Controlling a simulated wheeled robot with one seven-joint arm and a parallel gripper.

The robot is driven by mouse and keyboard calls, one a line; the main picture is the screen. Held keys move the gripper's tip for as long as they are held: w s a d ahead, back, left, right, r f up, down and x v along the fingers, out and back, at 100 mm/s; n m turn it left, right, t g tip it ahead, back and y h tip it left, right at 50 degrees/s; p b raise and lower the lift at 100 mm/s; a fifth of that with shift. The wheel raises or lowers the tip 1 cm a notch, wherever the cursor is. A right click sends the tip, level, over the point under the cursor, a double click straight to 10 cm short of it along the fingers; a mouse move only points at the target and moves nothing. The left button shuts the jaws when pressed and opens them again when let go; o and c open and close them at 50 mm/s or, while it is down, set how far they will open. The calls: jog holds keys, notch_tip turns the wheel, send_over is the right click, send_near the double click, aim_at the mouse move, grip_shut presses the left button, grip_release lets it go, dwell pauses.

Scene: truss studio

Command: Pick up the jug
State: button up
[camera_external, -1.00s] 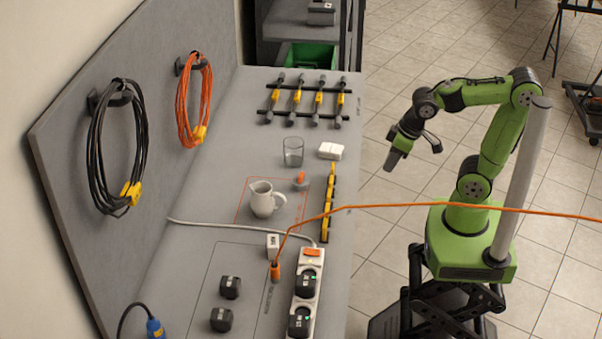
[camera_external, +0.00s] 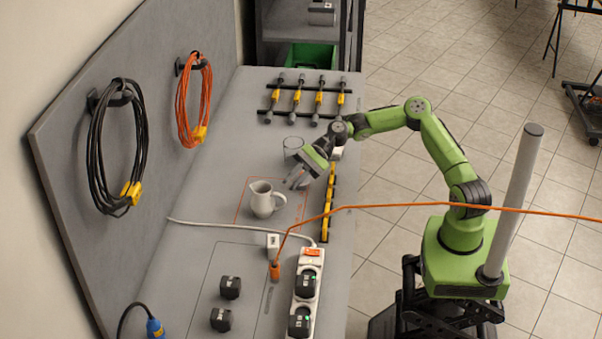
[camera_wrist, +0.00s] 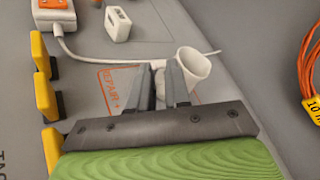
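The white jug (camera_external: 262,204) stands upright on the grey bench, inside an orange outlined area. In the wrist view the jug (camera_wrist: 194,66) shows its open mouth beyond the fingers, partly hidden by the right one. My gripper (camera_external: 297,182) is above the bench, up and to the right of the jug in the external view, and apart from it. In the wrist view my gripper (camera_wrist: 160,80) has its two grey fingers spread with a gap between them.
A yellow-and-black rack (camera_external: 328,205) lines the bench's right side. A power strip (camera_external: 306,285), white adapter (camera_external: 272,243) and orange cable (camera_external: 400,206) are nearer. Bench left of the jug is clear.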

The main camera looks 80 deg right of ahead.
aim_at(268, 202)
notch_tip(268, 202, down, 5)
jog(key=shift+r+b, duration=0.2)
jog(key=shift+b, duration=0.55)
jog(key=shift+w+a+f+b, duration=0.4)
jog(key=shift+w+a+f, duration=0.2)
jog(key=shift+a+f, duration=0.3)
jog(key=shift+w+a, duration=0.25)
jog(key=shift+a, duration=0.1)
jog(key=shift+s+d+r, duration=0.1)
grip_shut()
jog(key=shift+r, duration=0.1)
